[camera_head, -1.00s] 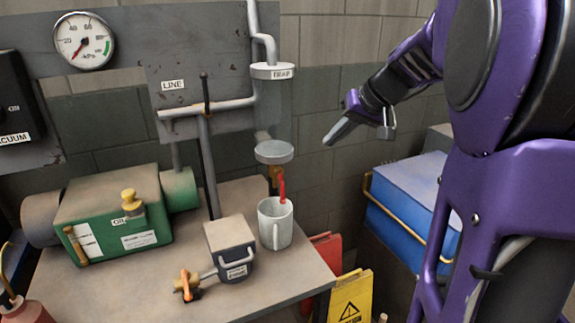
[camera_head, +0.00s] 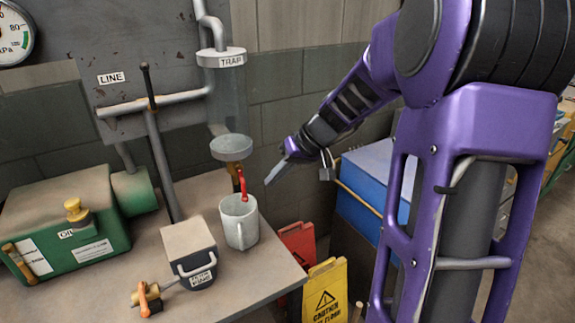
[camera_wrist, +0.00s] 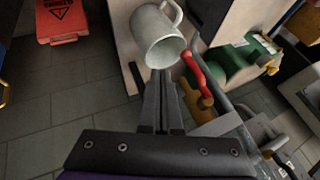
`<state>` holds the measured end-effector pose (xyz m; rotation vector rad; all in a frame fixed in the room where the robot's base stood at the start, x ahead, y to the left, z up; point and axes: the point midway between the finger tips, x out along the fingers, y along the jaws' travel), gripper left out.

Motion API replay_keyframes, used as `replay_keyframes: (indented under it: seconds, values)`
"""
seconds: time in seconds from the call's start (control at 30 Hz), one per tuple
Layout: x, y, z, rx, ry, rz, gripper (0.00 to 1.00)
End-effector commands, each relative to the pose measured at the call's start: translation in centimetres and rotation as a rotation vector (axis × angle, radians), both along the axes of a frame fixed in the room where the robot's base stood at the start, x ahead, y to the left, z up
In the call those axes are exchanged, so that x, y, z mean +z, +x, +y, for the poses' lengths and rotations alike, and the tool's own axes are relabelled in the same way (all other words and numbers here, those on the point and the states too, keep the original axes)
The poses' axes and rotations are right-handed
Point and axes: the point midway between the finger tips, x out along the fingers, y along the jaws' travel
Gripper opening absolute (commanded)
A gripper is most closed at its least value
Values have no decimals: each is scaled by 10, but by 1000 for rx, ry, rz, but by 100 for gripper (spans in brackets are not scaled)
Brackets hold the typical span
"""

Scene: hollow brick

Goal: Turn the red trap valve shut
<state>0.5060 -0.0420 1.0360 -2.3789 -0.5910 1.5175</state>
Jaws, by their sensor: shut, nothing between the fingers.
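The red trap valve handle (camera_head: 242,185) hangs below the clear trap bowl (camera_head: 231,147), on a brass fitting above a grey mug (camera_head: 239,222). In the wrist view the red handle (camera_wrist: 199,72) lies just right of my gripper's fingertips, and the mug (camera_wrist: 158,38) is straight beyond them. My gripper (camera_head: 274,177) is shut and empty, to the right of the handle and apart from it in the head view. In the wrist view my gripper (camera_wrist: 161,78) shows its two fingers together. The handle's lower end is close to the mug's rim.
A grey box with an orange-handled valve (camera_head: 149,297) sits at the bench front. A green pump (camera_head: 70,225) stands at the left. A grey pipe (camera_head: 165,165) rises beside the trap. Red and yellow floor signs (camera_head: 325,290) and a blue chest (camera_head: 365,185) stand right of the bench.

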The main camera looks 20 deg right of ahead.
Motion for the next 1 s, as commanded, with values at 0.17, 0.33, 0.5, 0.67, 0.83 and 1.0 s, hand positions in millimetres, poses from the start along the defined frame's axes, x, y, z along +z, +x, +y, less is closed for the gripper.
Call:
replay_keyframes:
  seconds: [0.17,0.33,0.5,0.67,0.83,1.0]
  values:
    - [-4,1,27,3,-1,-1,0]
    - [-4,1,40,1,-1,0,0]
    - [-4,2,43,0,-1,0,0]
    - [-4,2,42,0,-1,0,0]
    - [-5,2,42,-1,7,2,0]
    - [-7,2,43,-1,44,8,0]
